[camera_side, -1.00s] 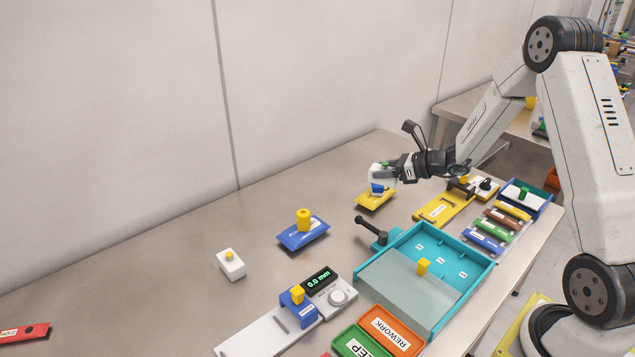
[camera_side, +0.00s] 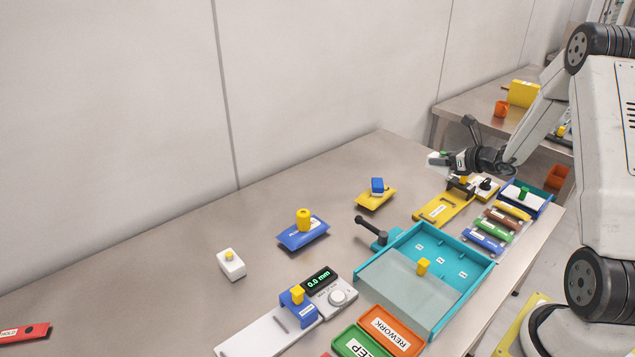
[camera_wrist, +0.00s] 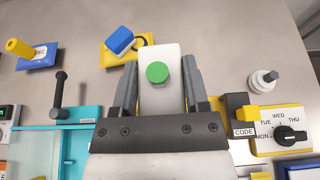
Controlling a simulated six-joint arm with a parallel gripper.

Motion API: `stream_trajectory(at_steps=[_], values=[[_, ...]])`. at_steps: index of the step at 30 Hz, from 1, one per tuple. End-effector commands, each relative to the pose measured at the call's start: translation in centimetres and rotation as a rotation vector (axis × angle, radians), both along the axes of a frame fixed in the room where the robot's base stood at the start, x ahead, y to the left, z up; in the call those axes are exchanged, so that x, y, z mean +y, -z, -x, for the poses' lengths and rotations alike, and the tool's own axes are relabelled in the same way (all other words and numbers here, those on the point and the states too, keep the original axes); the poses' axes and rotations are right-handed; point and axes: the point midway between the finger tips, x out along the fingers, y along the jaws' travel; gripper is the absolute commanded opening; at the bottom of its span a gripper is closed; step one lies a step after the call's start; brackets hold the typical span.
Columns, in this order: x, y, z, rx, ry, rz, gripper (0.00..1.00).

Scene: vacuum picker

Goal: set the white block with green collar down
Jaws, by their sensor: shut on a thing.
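The white block with green collar (camera_wrist: 160,98) is between the two fingers of my gripper (camera_wrist: 160,88) in the wrist view, its round green top facing the camera. In the side view the block (camera_side: 434,160) is small and partly hidden by my gripper (camera_side: 447,161). My gripper is shut on it and holds it in the air above the back right part of the table, near the yellow plate with a label (camera_side: 443,208) and the dial box (camera_side: 487,187).
A blue block (camera_side: 377,186) sits on a yellow pad (camera_side: 375,200). A blue pad (camera_side: 304,236) carries a yellow knob (camera_side: 303,219). A teal tray (camera_side: 477,268) and a white block with yellow top (camera_side: 231,265) stand nearer. Bare table (camera_side: 330,190) lies left of the yellow pad.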

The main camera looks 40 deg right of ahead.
Motion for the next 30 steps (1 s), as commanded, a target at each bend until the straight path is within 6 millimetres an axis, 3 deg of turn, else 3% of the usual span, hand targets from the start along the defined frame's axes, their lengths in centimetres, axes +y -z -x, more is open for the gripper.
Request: stream_trajectory(at_steps=[22, 30], values=[[-4.5, 3.9, -7.4, 0.000, -0.003, 0.001, 0.00], [-5.6, 6.7, -9.3, 0.000, -0.003, 0.000, 0.00]])
